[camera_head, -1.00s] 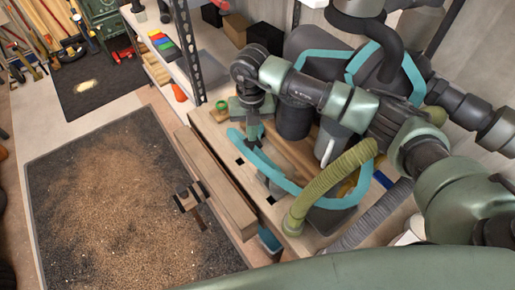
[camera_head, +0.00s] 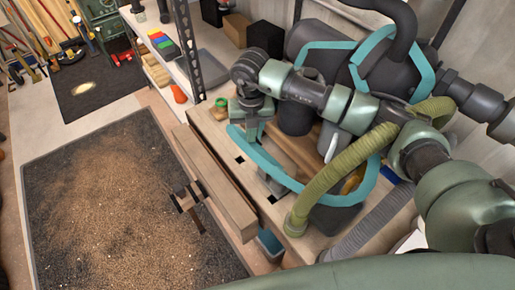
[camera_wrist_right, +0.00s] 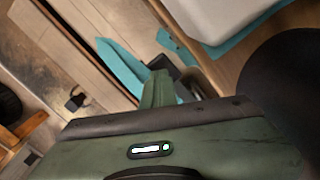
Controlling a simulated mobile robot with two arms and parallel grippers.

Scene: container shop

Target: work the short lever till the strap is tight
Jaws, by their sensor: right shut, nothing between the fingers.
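A teal strap (camera_head: 262,160) runs in a curved loop over the workbench and around a dark object; it also shows in the right wrist view (camera_wrist_right: 120,66). My right gripper (camera_head: 254,131) is over the bench, just above the strap's left part. In the right wrist view its green fingers (camera_wrist_right: 157,88) are together and empty, beside the strap. A small dark piece (camera_wrist_right: 187,74) lies just past the fingertips; I cannot tell whether it is the short lever. The strap's tightness is hard to judge. My left gripper is not in view.
The wooden workbench (camera_head: 222,130) has a front vise with a dark handle (camera_head: 187,197). A ribbed olive hose (camera_head: 343,166) arches over the bench. A dark bulky item with teal bands (camera_head: 325,45) stands behind my right arm. A debris-covered dark mat (camera_head: 120,200) lies left.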

